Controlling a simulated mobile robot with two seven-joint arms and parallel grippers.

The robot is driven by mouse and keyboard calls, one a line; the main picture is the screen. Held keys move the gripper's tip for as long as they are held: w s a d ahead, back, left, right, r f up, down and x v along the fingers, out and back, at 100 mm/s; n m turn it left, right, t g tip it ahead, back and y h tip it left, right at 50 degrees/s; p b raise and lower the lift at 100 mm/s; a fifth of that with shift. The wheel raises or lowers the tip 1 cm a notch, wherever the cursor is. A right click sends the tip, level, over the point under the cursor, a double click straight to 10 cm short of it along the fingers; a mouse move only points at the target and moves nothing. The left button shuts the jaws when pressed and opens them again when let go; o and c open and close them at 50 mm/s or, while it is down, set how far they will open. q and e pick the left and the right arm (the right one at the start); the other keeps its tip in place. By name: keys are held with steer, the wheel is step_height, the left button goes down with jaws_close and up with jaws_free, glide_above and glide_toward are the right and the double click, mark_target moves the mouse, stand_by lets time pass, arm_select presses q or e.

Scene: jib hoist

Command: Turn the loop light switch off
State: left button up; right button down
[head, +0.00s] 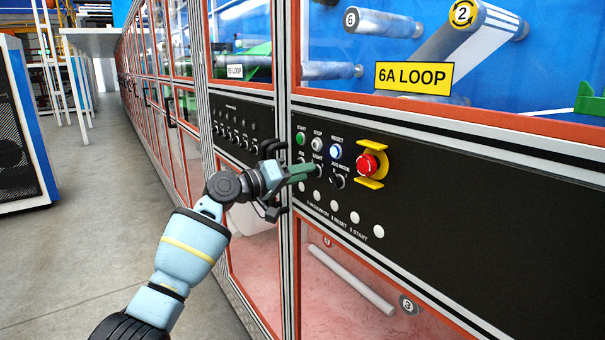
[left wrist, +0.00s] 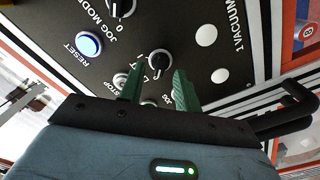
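The loop light switch is a black rotary knob with a white pointer mark (left wrist: 159,63), on the black control panel (head: 455,215) below the 6A LOOP sign. In the head view my green fingers hide most of it. My left gripper (head: 310,172) is at the panel, its fingers pointing at this knob. In the left wrist view its two green fingers (left wrist: 159,74) are spread apart, with the knob between and just beyond their tips. I cannot tell whether either finger touches it. The knob's label is partly covered. My right gripper is not in view.
Close by are the green START button (head: 300,138), the STOP button (head: 317,144), the blue RESET button (head: 335,151), the JOG MODE knob (head: 338,181) and the red emergency stop (head: 369,165) on its yellow guard. White round caps sit below. Floor (head: 110,230) is clear at left.

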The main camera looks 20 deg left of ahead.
arm_select(q)
steer(key=v, duration=0.7)
stand_by(0.4)
steer(key=s+d+f+g+y, duration=0.15)
steer(key=s+f, duration=0.25)
steer(key=f, duration=0.8)
steer(key=s+d+f+y, duration=0.15)
steer(key=s+f, duration=0.35)
steer(key=f, duration=0.7)
steer(key=s+d+f+g+y, duration=0.15)
steer(key=s+f, duration=0.25)
steer(key=f, duration=0.7)
steer(key=s+f+m+y, duration=0.1)
steer(key=s+f+y, duration=0.2)
steer(key=s+f, duration=1)
steer(key=s+d+f+m+g, duration=0.1)
steer(key=s, duration=1)
steer(key=s+d+f+m+g+y, duration=0.1)
steer(key=s+f, duration=0.1)
steer(key=s, duration=0.9)
steer(key=shift+s+f+m, duration=0.3)
steer(key=shift+s, duration=0.1)
steer(key=shift+y, duration=0.25)
